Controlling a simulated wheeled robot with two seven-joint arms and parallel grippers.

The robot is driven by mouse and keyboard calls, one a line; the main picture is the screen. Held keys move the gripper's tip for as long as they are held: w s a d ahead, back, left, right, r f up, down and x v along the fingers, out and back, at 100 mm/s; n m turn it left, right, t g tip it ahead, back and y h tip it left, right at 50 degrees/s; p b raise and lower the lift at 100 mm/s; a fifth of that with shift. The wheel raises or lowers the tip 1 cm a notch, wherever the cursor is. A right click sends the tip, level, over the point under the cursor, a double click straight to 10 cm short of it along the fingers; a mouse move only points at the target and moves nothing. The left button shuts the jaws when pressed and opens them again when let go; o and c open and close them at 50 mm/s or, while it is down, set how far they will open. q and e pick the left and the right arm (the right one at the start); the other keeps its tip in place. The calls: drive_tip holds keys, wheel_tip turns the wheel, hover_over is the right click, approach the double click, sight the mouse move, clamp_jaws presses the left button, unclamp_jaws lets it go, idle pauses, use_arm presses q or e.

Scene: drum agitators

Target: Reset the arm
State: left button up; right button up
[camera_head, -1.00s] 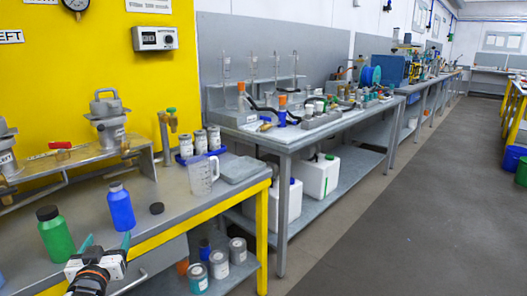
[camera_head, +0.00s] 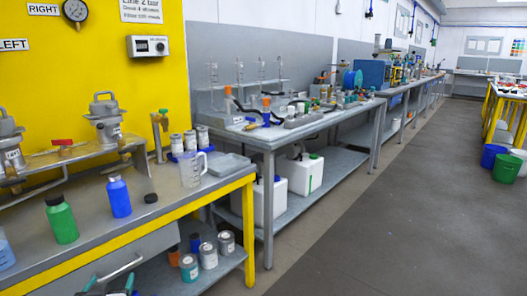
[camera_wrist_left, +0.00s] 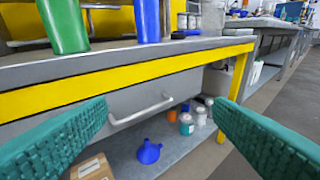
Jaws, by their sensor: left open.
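A green bottle (camera_head: 62,220) with a black cap and a blue bottle (camera_head: 119,197) stand upright on the bench top, apart from the gripper. My right gripper is in neither view.
The yellow-edged bench (camera_head: 205,201) carries a clear jug (camera_head: 191,171) and several cans. Its lower shelf holds more cans (camera_head: 208,255), a blue funnel (camera_wrist_left: 149,152) and a cardboard box (camera_wrist_left: 93,167). The floor (camera_head: 400,220) at right is clear up to the buckets (camera_head: 506,168).

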use_arm(q)
drive_tip(key=s+d+f+m+g+h, duration=0.1)
drive_tip(key=s+d+f+g, duration=0.25)
drive_tip(key=s+f, duration=0.4)
drive_tip(key=s+d+f+m+g+h, duration=0.15)
drive_tip(key=s+d+f, duration=0.25)
drive_tip(key=f, duration=0.7)
drive_tip(key=s+d+f+m+g+h, duration=0.1)
drive_tip(key=s+d+f+g, duration=0.2)
drive_tip(key=s+f, duration=0.45)
drive_tip(key=s+d+f+g, duration=0.4)
drive_tip(key=s+d+f, duration=0.2)
drive_tip(key=s+f, duration=0.45)
drive_tip(key=s+a+f+g+p, duration=0.1)
drive_tip(key=s+p, duration=0.7)
drive_tip(key=s, duration=0.2)
drive_tip(key=s+a+m+g+p, duration=0.1)
drive_tip(key=s+a+p, duration=0.1)
drive_tip(key=s+p, duration=0.7)
drive_tip(key=shift+s+f, duration=0.4)
drive_tip(key=shift+s, duration=0.05)
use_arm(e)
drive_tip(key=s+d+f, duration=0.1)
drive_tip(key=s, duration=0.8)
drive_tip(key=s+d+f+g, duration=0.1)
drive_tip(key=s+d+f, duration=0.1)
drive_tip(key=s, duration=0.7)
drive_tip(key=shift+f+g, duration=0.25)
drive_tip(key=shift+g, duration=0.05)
